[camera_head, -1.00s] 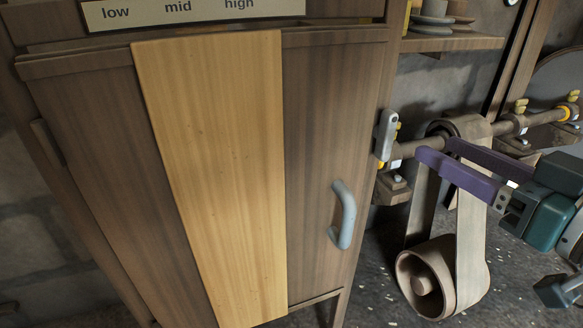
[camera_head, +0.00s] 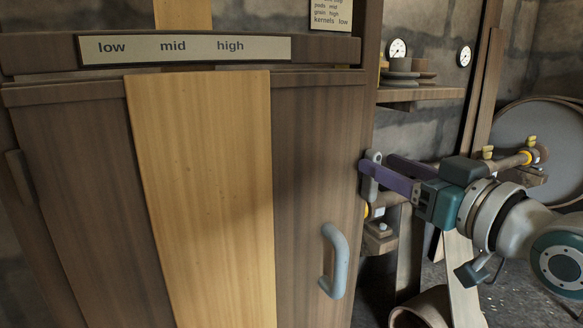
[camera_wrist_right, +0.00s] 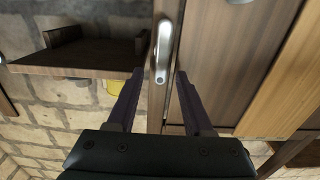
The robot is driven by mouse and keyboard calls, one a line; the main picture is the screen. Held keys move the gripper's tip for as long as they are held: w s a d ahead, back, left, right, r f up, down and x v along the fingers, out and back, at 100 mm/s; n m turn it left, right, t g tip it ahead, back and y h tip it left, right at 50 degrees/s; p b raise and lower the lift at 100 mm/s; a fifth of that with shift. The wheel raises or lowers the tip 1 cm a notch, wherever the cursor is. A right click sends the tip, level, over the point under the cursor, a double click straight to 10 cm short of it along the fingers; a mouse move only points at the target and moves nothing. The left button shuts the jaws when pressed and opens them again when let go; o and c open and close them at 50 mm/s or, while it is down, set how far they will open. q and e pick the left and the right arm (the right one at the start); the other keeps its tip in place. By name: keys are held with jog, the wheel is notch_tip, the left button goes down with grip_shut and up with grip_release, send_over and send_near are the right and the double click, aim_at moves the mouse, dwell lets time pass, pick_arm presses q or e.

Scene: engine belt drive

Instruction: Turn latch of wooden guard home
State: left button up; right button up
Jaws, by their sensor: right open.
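The wooden guard (camera_head: 310,185) is a dark panel with a pale plank (camera_head: 205,190) down its middle and a grey handle (camera_head: 336,262) at lower right. The grey latch (camera_head: 371,182) is a small upright bar at the guard's right edge. It also shows in the right wrist view (camera_wrist_right: 163,48), lying lengthwise. My right gripper (camera_head: 376,163) is open at the latch. In the right wrist view, its purple fingers (camera_wrist_right: 160,76) lie on either side of the latch's lower end. I cannot tell if either finger touches it. My left gripper is out of view.
A strip (camera_head: 186,50) marked low, mid and high runs above the guard. A shelf (camera_head: 425,95) with dishes is at right, above my right arm. Below the arm is a belt over a pulley (camera_head: 424,309), partly hidden. Gauges hang on the stone wall.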

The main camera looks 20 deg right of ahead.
grip_shut()
dwell(0.5)
